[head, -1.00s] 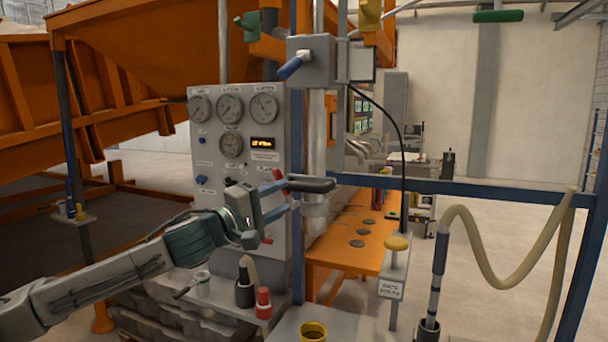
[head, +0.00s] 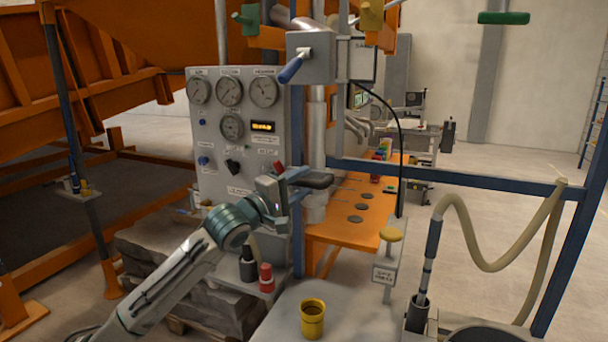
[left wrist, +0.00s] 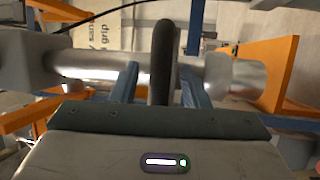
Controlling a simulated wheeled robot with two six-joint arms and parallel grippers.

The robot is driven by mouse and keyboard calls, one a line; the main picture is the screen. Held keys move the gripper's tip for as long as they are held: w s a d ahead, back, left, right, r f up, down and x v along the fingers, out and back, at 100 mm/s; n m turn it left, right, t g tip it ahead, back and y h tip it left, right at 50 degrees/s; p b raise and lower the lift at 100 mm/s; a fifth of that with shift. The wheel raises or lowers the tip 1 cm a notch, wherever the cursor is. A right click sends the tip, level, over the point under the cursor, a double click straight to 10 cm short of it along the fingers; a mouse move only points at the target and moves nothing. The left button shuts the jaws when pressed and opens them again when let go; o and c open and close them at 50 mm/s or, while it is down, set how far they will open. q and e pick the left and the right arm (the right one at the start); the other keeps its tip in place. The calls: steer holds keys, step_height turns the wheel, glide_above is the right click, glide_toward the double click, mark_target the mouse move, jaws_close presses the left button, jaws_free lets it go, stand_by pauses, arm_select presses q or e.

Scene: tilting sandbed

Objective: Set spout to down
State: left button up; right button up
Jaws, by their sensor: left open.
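The dark grey spout (head: 320,180) sticks out sideways from the grey vertical pipe (head: 317,135) beside the gauge panel. My left gripper (head: 298,184) is at the spout, with its arm reaching in from the lower left. In the left wrist view the dark spout (left wrist: 163,45) runs between the two blue fingers of my open left gripper (left wrist: 160,78), apart from them as far as I can see. The pipe (left wrist: 100,65) crosses behind it. The spout's near end is hidden behind the gripper body. My right gripper is not in view.
The gauge panel (head: 205,140) stands left of the pipe and a blue post (head: 298,240) beside it. A blue rail (head: 450,178) runs right. A yellow cup (head: 312,320) stands on the grey table (head: 275,325). Black and red bottles (head: 266,277) stand below the gripper.

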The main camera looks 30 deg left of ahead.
mark_target(304, 219)
arm_select(q)
steer(key=shift+w+d+r, duration=0.1)
steer(key=shift+w+d, duration=0.1)
steer(key=shift+w, duration=0.35)
jaws_close()
step_height(304, 219, down, 21)
steer(key=b, duration=0.7)
steer(key=shift+b, duration=0.4)
jaws_free()
